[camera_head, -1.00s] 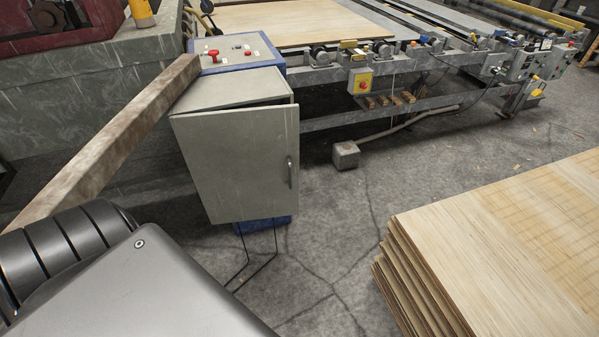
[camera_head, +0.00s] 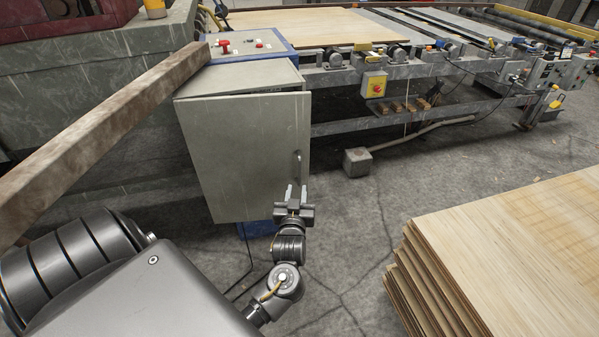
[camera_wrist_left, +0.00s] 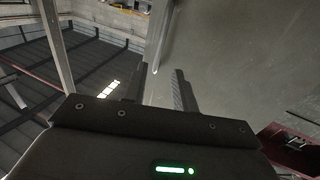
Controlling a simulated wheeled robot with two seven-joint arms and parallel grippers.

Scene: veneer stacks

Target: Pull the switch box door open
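The switch box (camera_head: 240,78) is a grey-green metal cabinet. Its door (camera_head: 235,150) faces me and looks shut or nearly shut; I cannot tell if there is a gap. An upright bar handle (camera_head: 298,162) is near the door's right edge. My left gripper (camera_head: 296,191) is just below the handle, its fingers pointing up toward it. In the left wrist view the two fingers (camera_wrist_left: 160,85) are apart, with the handle (camera_wrist_left: 162,45) ahead of and partly between them. I see no grip on it. My right gripper is out of view.
A brown wooden beam (camera_head: 100,130) slants along the left of the box. A stack of veneer sheets (camera_head: 500,260) stands at the lower right. A small grey block (camera_head: 357,162) lies on the floor. The concrete floor right of the door is mostly clear.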

